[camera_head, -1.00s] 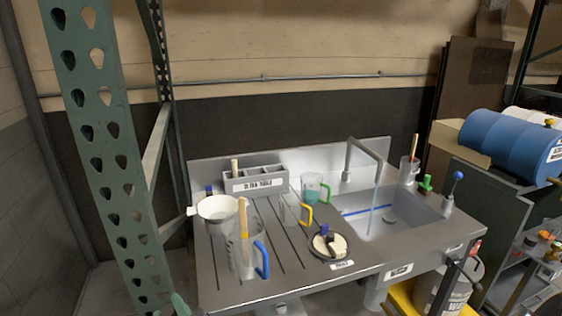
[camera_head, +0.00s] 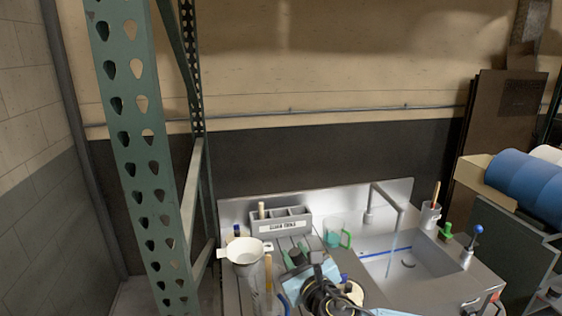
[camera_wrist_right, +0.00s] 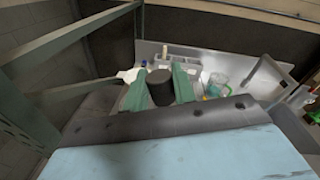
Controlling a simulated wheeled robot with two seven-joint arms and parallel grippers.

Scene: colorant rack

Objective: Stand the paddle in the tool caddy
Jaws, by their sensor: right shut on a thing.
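The grey tool caddy (camera_head: 282,225), labelled "CLEAN TOOLS", stands at the back left of the steel sink bench; a wooden handle (camera_head: 261,210) rises from its left compartment. A wooden stick (camera_head: 268,270), possibly the paddle, rises from the clear jug at the front left. My right gripper (camera_head: 297,259) is in front of the caddy, above the bench. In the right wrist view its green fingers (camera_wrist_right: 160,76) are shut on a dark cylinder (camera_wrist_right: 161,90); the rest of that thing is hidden. My left gripper is not in view.
A white funnel-like bowl (camera_head: 244,251) is left of my right gripper. A jug with a green handle (camera_head: 346,238) stands right of the caddy. The sink and tap (camera_head: 388,200) are farther right. A green rack post (camera_head: 135,150) rises at the left.

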